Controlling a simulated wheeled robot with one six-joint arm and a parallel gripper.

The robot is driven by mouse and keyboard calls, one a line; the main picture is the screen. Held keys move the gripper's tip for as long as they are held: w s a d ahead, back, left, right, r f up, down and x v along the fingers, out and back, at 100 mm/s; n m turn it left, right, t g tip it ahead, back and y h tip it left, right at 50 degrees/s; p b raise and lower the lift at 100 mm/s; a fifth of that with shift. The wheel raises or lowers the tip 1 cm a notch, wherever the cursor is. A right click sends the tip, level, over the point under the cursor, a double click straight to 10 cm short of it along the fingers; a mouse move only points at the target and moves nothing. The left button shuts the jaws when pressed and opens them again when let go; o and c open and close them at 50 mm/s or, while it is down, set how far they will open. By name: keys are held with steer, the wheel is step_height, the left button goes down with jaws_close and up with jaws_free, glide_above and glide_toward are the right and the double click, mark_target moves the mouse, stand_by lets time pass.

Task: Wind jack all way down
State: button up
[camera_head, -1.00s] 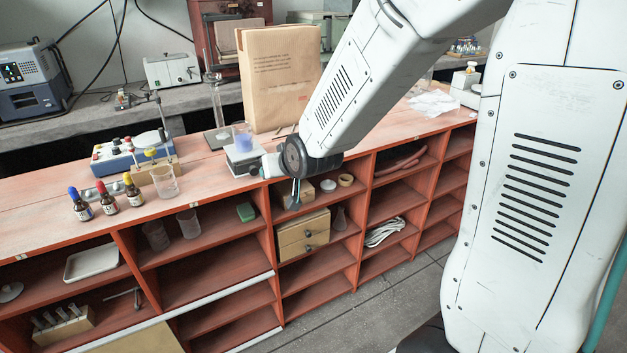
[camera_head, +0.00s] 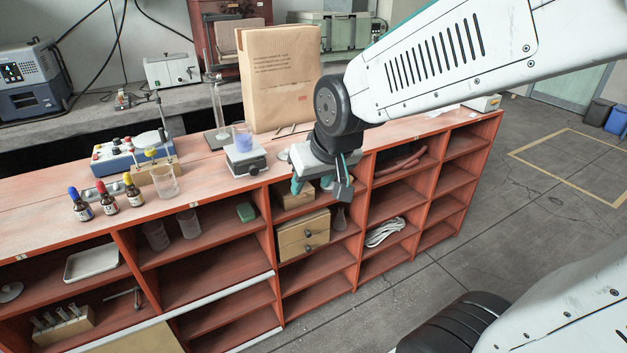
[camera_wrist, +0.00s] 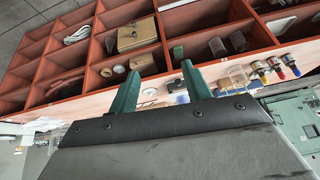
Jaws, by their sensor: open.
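The lab jack (camera_head: 246,162) stands on the red bench top near its front edge in the head view, a grey platform low above its base. A small dark knob (camera_head: 254,171) seems to show at its front. A beaker with blue contents (camera_head: 242,137) stands on the platform. My gripper (camera_head: 322,187) is open and empty, to the right of the jack and apart from it, in front of the bench edge. In the wrist view its two green fingers (camera_wrist: 160,72) are spread, and the jack (camera_wrist: 177,87) shows small behind the right finger, partly hidden.
A large paper bag (camera_head: 282,80) stands behind the jack, with a stand (camera_head: 218,125) to its left. An empty beaker (camera_head: 166,182) and several dropper bottles (camera_head: 107,195) are further left. Open shelves below hold wooden drawers (camera_head: 303,235). The floor (camera_head: 500,210) at right is clear.

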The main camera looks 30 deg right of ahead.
steer(key=shift+s, duration=0.1)
steer(key=t, duration=1.2)
glide_toward(255, 171)
steer(key=w, duration=0.9)
steer(key=shift+w+a+f, duration=0.1)
steer(key=shift+w+f, duration=0.05)
steer(key=shift+f, duration=0.05)
